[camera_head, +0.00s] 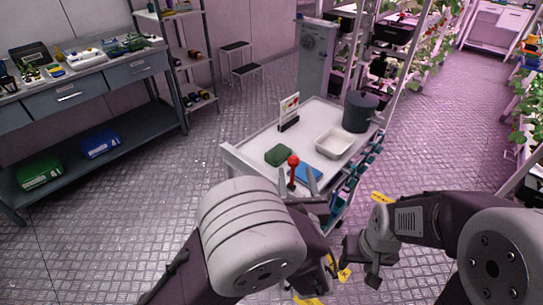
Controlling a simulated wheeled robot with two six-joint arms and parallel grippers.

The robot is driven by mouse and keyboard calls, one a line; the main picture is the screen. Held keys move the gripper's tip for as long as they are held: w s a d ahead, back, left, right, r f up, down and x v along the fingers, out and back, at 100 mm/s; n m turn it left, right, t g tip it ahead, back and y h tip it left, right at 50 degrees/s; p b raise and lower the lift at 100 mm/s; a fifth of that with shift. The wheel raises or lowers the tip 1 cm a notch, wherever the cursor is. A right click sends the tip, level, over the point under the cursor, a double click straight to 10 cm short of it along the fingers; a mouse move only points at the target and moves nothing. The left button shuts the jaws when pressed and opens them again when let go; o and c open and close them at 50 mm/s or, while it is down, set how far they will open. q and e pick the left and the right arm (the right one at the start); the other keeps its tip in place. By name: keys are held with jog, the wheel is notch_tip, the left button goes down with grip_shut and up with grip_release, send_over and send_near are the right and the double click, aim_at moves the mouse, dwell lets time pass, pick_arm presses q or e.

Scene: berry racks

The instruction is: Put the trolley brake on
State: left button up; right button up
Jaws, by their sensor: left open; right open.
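The white trolley (244,154) stands in the middle of the view. A lever with a red ball knob (293,160) stands upright at its near edge, and I take it for the brake lever. My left gripper (297,180) is open at this edge, its two grey fingers pointing up on either side of the lever's shaft. I cannot tell whether they touch it. The lever's foot is hidden by my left arm. My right gripper (358,262) is open and empty, low to the right of the trolley's near end and apart from the lever.
On the trolley are a grey pot (360,111), a white tray (318,146), a green item (278,155), a blue item (309,174) and a small sign (289,107). A workbench (100,72) stands left, plant racks right. The floor left of the trolley is clear.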

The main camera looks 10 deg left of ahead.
pick_arm(q)
jog(key=shift+w+f, duration=0.1)
jog(key=shift+w, duration=0.5)
jog(key=w+a, duration=0.1)
jog(key=w, duration=0.7)
jog(key=shift+a+p, duration=0.15)
jog(key=shift+p, duration=0.15)
jog(key=shift+w, duration=0.1)
grip_shut()
dwell(0.4)
